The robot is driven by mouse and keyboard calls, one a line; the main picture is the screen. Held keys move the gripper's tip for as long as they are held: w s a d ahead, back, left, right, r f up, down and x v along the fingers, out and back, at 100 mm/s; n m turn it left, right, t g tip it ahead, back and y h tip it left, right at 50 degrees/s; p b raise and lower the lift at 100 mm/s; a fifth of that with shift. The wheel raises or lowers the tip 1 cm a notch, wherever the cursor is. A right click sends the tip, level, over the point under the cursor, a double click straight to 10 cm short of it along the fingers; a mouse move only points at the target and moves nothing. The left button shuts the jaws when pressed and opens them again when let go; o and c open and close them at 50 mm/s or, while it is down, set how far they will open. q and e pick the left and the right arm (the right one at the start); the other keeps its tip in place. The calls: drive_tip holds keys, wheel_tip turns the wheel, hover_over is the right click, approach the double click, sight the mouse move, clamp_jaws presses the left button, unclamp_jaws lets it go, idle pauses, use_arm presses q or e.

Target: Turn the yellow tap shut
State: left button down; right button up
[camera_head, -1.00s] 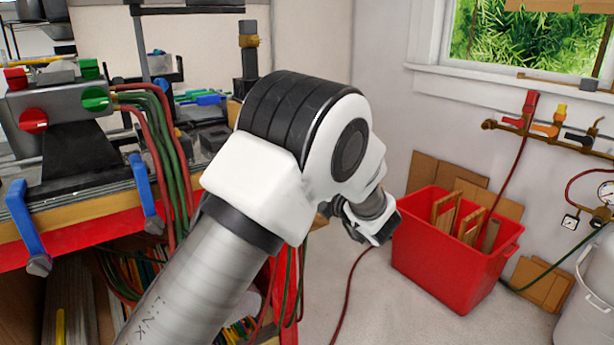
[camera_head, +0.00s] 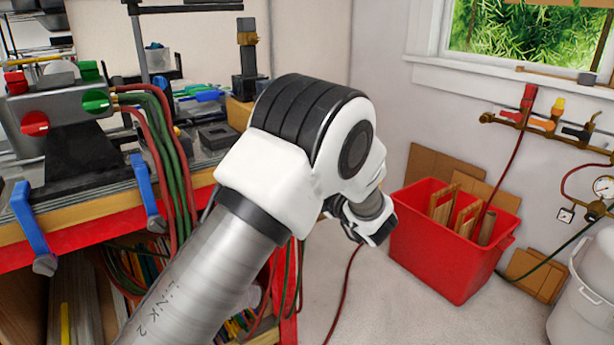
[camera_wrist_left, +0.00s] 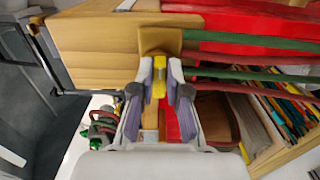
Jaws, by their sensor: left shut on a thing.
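In the left wrist view, a small yellow piece (camera_wrist_left: 159,74), which looks like the yellow tap's handle, stands between the fingertips of my left gripper (camera_wrist_left: 161,66). The fingers are shut on it, one on each side. A tan block (camera_wrist_left: 160,40) sits just beyond the fingertips, at the end of a wooden edge. The tap's body and how far it is turned cannot be made out. In the head view my left arm covers the fingers and this spot. My right gripper is not in view.
Red and green hoses (camera_head: 165,150) hang from the bench (camera_head: 75,235) at left; hoses also pass right of my fingers in the wrist view. A red crate (camera_head: 440,250) stands on the floor. Wall taps (camera_head: 543,125) sit below the window. Some floor before the crate is clear.

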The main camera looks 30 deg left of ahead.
use_arm(q)
drive_tip(key=c, duration=1.2)
unclamp_jaws()
drive_tip(key=shift+a, duration=0.1)
drive_tip(key=shift+o, duration=0.2)
